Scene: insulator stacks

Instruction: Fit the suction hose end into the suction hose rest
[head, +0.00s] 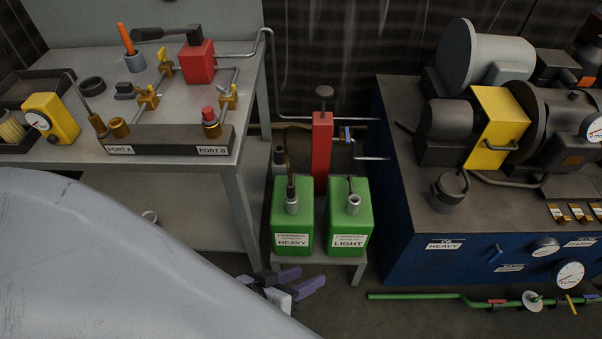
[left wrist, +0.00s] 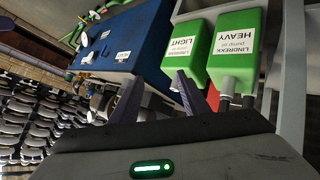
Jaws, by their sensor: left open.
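My left gripper (head: 309,280) is open, with purple fingers apart and nothing between them. It is low in front of the stand with the green cans; its fingers also show in the left wrist view (left wrist: 158,78). The green HEAVY can (head: 291,222) has a dark brown hose-like piece (head: 290,178) standing in its grey neck. The green LIGHT can (head: 349,222) has a grey neck with a thin dark piece at its top. A dark grey upright cylinder (head: 279,156) is behind the HEAVY can. I cannot tell for sure which parts are the suction hose end and its rest.
A red hand pump (head: 322,145) stands behind the cans. A blue cabinet (head: 400,235) with machines is at right; green piping (head: 420,296) runs low before it. A grey workbench (head: 235,178) is at left. My pale arm covers the lower left.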

